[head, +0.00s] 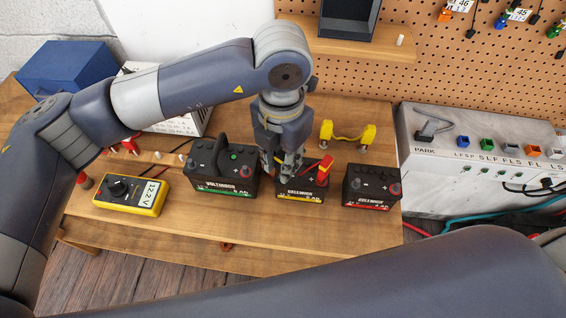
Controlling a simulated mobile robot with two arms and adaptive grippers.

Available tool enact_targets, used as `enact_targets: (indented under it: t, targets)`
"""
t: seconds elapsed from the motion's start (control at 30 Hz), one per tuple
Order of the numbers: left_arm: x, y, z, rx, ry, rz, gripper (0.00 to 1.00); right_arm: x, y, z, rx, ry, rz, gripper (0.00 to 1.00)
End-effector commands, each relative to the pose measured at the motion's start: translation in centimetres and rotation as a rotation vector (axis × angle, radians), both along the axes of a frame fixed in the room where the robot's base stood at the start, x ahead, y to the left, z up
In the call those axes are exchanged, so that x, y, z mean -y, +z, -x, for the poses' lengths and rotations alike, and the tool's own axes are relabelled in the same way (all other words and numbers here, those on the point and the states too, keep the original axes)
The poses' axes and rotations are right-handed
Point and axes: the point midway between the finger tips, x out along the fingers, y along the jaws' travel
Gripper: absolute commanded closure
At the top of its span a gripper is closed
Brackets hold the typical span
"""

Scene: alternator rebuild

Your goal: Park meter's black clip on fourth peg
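The yellow meter (130,195) lies at the left of the wooden bench, its display reading about 12.2 V. A red clip (325,166) stands on the right terminal of the middle, yellow-striped battery (299,195). My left gripper (289,176) points down at this battery's left terminal side, its fingers close together. I cannot make out the black clip; the fingers may hide it. My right gripper is out of view.
A green-striped battery (221,184) stands left of my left gripper and a red-striped battery (371,189) right. A yellow jumper (347,133) is behind. A grey panel box (436,178) stands at right. The bench front is mostly clear.

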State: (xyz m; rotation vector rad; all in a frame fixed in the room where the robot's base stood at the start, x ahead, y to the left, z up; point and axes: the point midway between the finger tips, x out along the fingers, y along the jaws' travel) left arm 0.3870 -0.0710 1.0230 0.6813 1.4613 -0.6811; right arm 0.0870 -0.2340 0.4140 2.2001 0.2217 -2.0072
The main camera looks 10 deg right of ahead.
Motion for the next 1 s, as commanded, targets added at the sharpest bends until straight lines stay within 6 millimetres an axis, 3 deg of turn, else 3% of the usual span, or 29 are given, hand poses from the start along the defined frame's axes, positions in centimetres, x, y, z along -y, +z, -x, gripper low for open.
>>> enact_targets:
  t: [0.37, 0.73, 1.0]
  targets:
    - [0.0, 0.2, 0.0, 0.0, 0.0, 0.0, 0.9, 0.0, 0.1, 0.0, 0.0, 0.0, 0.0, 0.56]
    - [0.0, 3.8, 0.0, 0.001, 0.0, 0.0, 0.9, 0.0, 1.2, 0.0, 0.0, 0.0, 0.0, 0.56]
    - [0.0, 4.0, 0.0, 0.0, 0.0, 0.0, 0.9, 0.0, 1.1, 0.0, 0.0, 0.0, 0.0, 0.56]
